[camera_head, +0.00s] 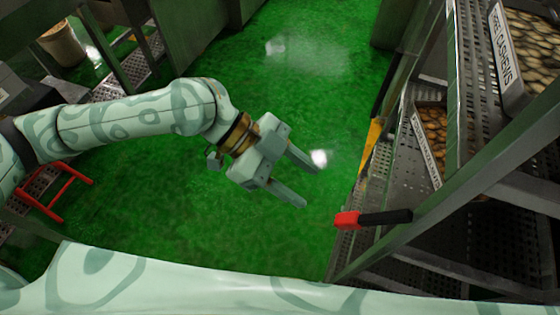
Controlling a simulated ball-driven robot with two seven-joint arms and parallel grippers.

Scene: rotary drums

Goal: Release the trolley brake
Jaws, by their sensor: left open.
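The trolley (497,187) is a metal rack at the right of the head view, with a slanted steel post and perforated shelves. A brake lever with a black grip (385,217) and a red end (347,220) sticks out to the left from the trolley's near side. My left gripper (304,183) is open and empty, with its two fingers pointing right and down. It is above and to the left of the red end, apart from it. My right gripper is not in view.
Trays of nuts (431,140) with white labels sit on the trolley. Green floor (260,70) is clear around my left gripper. A red frame (62,190) stands at the left, and a bin (62,45) and metal machinery are at the back left.

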